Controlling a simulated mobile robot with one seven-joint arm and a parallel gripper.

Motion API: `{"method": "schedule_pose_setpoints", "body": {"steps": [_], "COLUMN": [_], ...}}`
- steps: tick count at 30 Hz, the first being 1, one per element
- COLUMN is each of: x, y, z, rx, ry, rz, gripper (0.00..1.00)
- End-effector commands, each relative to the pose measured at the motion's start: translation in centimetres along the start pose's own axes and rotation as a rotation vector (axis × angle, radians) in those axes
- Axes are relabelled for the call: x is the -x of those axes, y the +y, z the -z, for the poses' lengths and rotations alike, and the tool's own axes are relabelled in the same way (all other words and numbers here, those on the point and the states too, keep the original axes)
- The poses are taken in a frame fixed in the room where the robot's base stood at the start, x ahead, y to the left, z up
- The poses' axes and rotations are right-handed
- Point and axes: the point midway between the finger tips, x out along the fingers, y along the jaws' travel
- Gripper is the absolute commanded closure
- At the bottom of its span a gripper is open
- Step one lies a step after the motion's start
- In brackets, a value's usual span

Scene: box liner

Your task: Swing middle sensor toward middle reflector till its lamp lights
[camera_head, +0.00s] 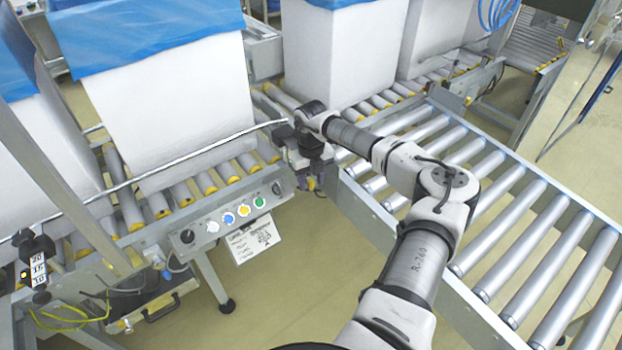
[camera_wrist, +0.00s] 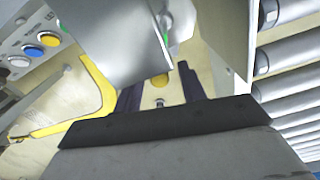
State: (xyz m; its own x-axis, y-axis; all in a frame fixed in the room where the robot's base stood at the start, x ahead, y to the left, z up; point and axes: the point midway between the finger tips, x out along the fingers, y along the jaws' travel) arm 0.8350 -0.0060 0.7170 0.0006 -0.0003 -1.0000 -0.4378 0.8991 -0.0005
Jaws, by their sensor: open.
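My gripper (camera_head: 312,182) is at the right end of the near conveyor, beside the corner where it meets the roller table. In the wrist view its two dark fingers (camera_wrist: 160,82) stand apart, with a gap between them. A grey metal plate (camera_wrist: 112,42) covers much of the view just beyond the fingers. Small green spots and a light part (camera_wrist: 172,18) show beside this plate; I cannot tell whether they belong to the middle sensor. Contact between fingers and plate cannot be told. I cannot clearly make out the middle sensor, its lamp or the middle reflector.
A control panel with coloured buttons (camera_head: 237,214) is left of my gripper. White boxes with blue liners (camera_head: 180,100) stand on the conveyor. A roller table (camera_head: 530,215) lies right. A black device with number labels (camera_head: 38,262) is at far left. A yellow bent bar (camera_wrist: 97,98) is near the fingers.

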Motion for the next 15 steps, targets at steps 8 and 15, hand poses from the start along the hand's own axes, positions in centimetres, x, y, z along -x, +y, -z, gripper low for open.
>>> {"method": "schedule_pose_setpoints", "body": {"steps": [8,15], "x": [1.5,6.7], "y": [-0.1,-0.1], "z": [-0.1,-0.1], "rx": [0.0,0.001], "ry": [-0.002,-0.002], "rz": [0.002,0.004], "gripper": [0.59,0.59]}}
